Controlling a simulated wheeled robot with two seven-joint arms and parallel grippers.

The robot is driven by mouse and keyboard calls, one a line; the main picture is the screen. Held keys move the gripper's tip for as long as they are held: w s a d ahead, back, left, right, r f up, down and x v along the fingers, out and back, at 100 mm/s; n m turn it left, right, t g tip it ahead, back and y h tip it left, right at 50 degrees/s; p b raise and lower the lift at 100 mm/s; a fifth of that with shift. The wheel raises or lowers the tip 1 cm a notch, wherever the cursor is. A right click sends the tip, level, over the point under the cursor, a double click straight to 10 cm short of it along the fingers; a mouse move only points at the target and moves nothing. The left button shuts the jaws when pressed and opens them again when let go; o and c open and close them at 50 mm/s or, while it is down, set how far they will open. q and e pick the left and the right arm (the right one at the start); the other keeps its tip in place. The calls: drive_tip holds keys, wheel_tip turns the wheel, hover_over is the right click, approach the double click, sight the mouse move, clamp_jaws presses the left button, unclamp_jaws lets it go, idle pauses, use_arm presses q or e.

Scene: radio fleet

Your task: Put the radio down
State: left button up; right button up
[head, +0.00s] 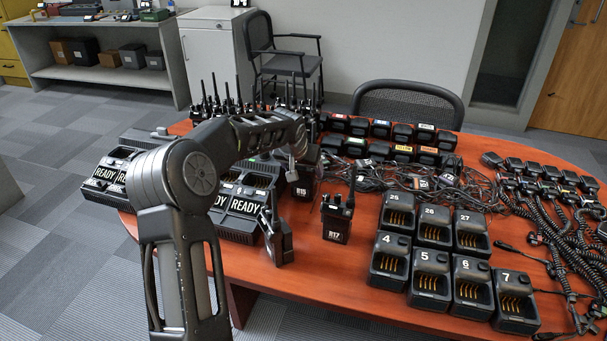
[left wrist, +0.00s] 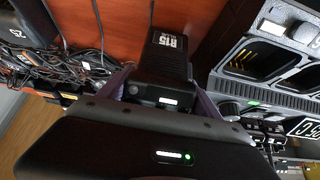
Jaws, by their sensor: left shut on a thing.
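A black radio labelled R15 (head: 301,187) is at my left gripper (head: 299,163), over the table beside the ready-marked chargers. My forearm and wrist hide its upper part in the head view. In the left wrist view the radio (left wrist: 165,62) sits between the two fingers of the left gripper (left wrist: 163,95), which is shut on it. Its label faces the camera. I cannot tell whether its base touches the table. My right gripper is not in view.
Radio R17 (head: 337,220) stands right of R15. Numbered single chargers (head: 430,278) fill the right front. Tangled cables (head: 400,180) lie behind. Multi-chargers (head: 238,205) marked READY stand left; one has an empty pocket (left wrist: 250,58) in the left wrist view.

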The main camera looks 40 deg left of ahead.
use_arm(q)
drive_tip(key=shift+f, duration=0.85)
drive_tip(key=shift+f, duration=0.2)
drive_tip(key=o, duration=1.9)
drive_tip(key=shift+c, duration=0.2)
drive_tip(key=shift+r, duration=0.25)
drive_tip(key=v, duration=1.1)
drive_tip(key=shift+s+r+b, duration=0.25)
drive_tip(key=shift+r+b, duration=0.05)
drive_tip(key=shift+r, duration=0.05)
drive_tip(key=shift+d, duration=0.1)
